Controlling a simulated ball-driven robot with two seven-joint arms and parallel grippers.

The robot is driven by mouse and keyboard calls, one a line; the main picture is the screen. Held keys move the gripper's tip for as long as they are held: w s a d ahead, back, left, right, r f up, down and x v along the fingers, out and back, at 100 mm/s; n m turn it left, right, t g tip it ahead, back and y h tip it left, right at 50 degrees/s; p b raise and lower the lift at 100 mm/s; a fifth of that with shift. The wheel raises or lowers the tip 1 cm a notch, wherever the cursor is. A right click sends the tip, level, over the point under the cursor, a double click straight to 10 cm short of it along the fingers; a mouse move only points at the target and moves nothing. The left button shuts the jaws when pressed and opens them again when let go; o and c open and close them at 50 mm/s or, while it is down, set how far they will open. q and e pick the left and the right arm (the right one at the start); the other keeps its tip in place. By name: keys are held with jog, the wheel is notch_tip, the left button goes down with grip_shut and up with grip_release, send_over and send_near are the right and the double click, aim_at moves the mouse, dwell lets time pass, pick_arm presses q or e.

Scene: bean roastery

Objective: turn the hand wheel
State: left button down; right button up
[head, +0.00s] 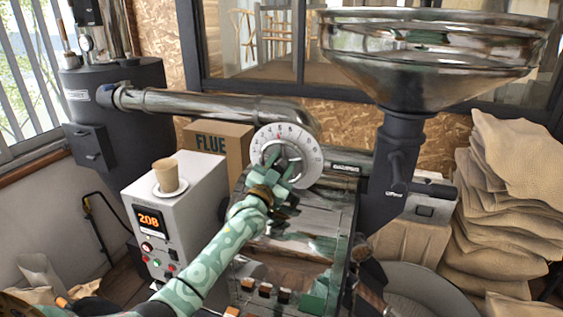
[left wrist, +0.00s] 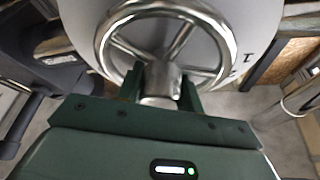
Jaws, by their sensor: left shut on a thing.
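The chrome hand wheel (left wrist: 208,27) stands in front of a round white dial plate; its rim and spokes show in the left wrist view. In the head view, the white numbered dial plate (head: 265,141) is on the roaster's front, and my gripper hides much of the wheel. My left gripper (head: 278,172) is at the wheel. In the left wrist view, the fingers of my left gripper (left wrist: 160,88) stand on both sides of a chrome part at the wheel's middle, shut on it. My right gripper is not in view.
A large metal hopper (head: 425,75) and stacked sacks (head: 510,215) are to the right. A FLUE carton (head: 215,148) and a pipe (head: 200,104) lie behind.

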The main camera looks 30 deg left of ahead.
pick_arm(q)
jog(key=m+h, duration=0.2)
jog(key=m, duration=0.2)
jog(key=shift+g+p, duration=0.3)
jog(key=shift+p, duration=0.1)
jog(key=shift+d+m, duration=0.1)
jog(key=shift+m, duration=0.4)
jog(key=shift+f+h, duration=0.1)
jog(key=shift+h, duration=0.3)
jog(key=c, duration=0.9)
grip_release()
jog(key=d+b+v, duration=0.1)
jog(key=b+v, duration=0.1)
jog(key=v, duration=1.4)
jog(key=shift+s+a+b, duration=0.15)
jog(key=shift+a+b, duration=0.15)
jog(key=shift+a, duration=0.15)
